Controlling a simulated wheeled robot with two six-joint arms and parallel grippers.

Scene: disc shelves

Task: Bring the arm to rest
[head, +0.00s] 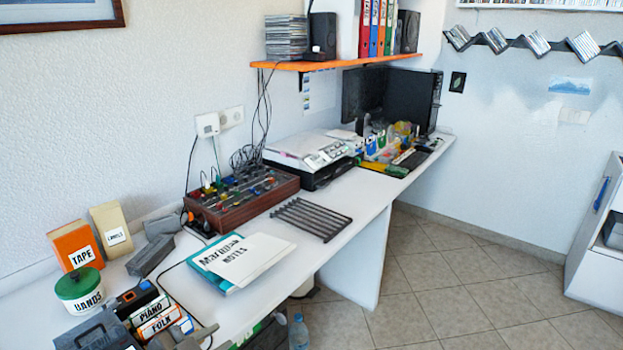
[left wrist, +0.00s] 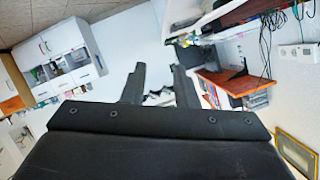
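My left gripper (left wrist: 159,82) shows in the left wrist view as two dark fingers standing apart with nothing between them. It is open and empty, and past the fingers I see only the room, out of focus. My right gripper is in neither view.
Near the grey parts are labelled cases (head: 158,318), a green BANDS tin (head: 80,291) and an orange TAPE box (head: 76,245). Farther along lie papers (head: 245,258), a black rack (head: 311,218) and a mixer (head: 243,199). An orange shelf (head: 335,62) hangs above. Open floor lies right.

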